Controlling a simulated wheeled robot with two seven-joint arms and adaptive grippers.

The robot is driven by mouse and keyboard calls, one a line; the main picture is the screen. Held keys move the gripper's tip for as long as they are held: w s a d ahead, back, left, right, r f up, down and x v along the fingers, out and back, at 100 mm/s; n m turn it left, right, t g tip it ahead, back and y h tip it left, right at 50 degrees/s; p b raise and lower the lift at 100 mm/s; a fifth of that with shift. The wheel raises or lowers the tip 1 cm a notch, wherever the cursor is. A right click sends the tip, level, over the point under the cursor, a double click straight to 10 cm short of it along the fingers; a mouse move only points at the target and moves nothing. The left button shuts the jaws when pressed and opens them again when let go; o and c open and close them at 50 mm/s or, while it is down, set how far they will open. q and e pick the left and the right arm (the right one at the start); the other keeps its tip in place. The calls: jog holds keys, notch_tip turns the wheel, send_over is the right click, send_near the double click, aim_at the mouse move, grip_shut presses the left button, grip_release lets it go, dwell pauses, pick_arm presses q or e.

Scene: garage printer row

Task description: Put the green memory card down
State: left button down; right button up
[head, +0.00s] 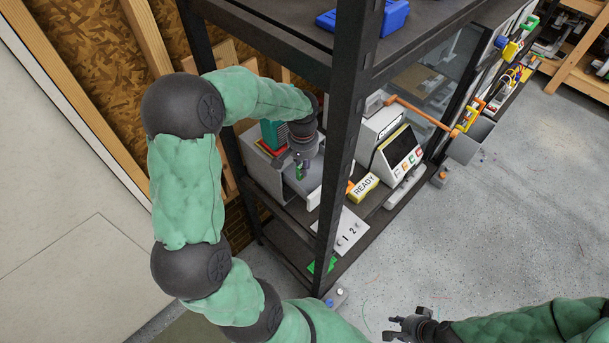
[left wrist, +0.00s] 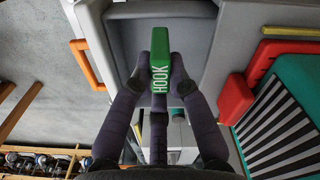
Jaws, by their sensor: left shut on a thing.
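The green memory card (head: 300,172) hangs from my left gripper (head: 300,165), over a grey open tray or drawer (head: 317,198) on the shelf.
A black rack post (head: 345,130) stands close to my left arm. A READY sign (head: 364,187), a white machine with a screen (head: 398,150) and a plate marked 1 2 (head: 348,232) are at the right.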

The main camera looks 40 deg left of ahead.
pick_arm(q)
notch_tip(320, 180, down, 5)
jog(key=shift+f+b, duration=0.2)
jog(key=shift+b, duration=0.4)
jog(key=shift+r, duration=0.1)
jog(key=shift+f, duration=0.2)
jog(key=c, duration=1.2)
grip_release()
